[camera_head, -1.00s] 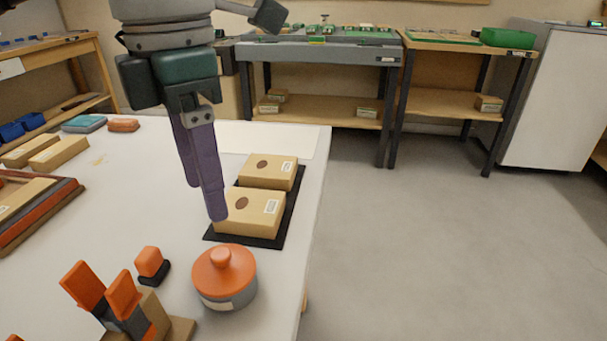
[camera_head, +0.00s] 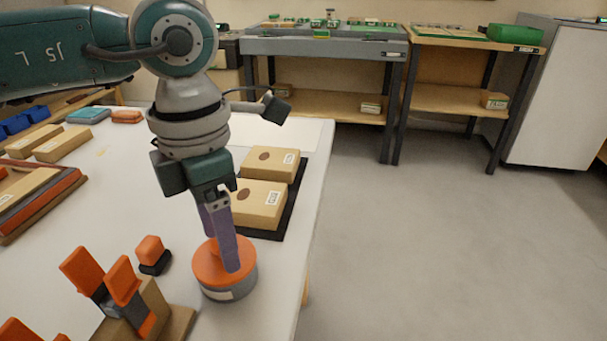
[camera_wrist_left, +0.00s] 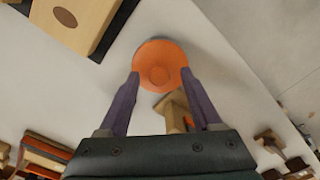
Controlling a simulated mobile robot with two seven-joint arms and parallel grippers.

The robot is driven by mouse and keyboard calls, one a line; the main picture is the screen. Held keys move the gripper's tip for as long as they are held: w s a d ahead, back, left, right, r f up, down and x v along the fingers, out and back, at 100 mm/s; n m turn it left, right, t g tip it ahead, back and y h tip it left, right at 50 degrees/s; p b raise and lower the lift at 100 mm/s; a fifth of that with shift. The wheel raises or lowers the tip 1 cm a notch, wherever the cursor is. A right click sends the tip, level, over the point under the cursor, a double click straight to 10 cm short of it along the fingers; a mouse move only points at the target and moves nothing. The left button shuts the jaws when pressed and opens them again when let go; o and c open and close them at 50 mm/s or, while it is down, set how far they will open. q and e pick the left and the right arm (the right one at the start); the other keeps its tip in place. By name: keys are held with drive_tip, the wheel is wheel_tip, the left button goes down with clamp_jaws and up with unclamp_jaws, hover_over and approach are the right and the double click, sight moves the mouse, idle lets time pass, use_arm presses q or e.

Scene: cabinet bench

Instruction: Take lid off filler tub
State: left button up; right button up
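The filler tub (camera_head: 232,291) is a short grey round tub with a pale label, near the right edge of the white table. Its orange lid (camera_head: 208,267) sits on top. The knob is hidden behind the fingers in the head view. My right gripper is not in view.
Two cardboard boxes (camera_head: 262,205) lie on a black mat behind the tub. A wooden stand with orange-handled clamps (camera_head: 125,290) is at its left, with a small orange-and-black block (camera_head: 152,253) nearby. The table's right edge is close.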

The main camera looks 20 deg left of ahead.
use_arm(q)
clamp_jaws()
idle(0.3)
drive_tip(key=shift+r, duration=0.1)
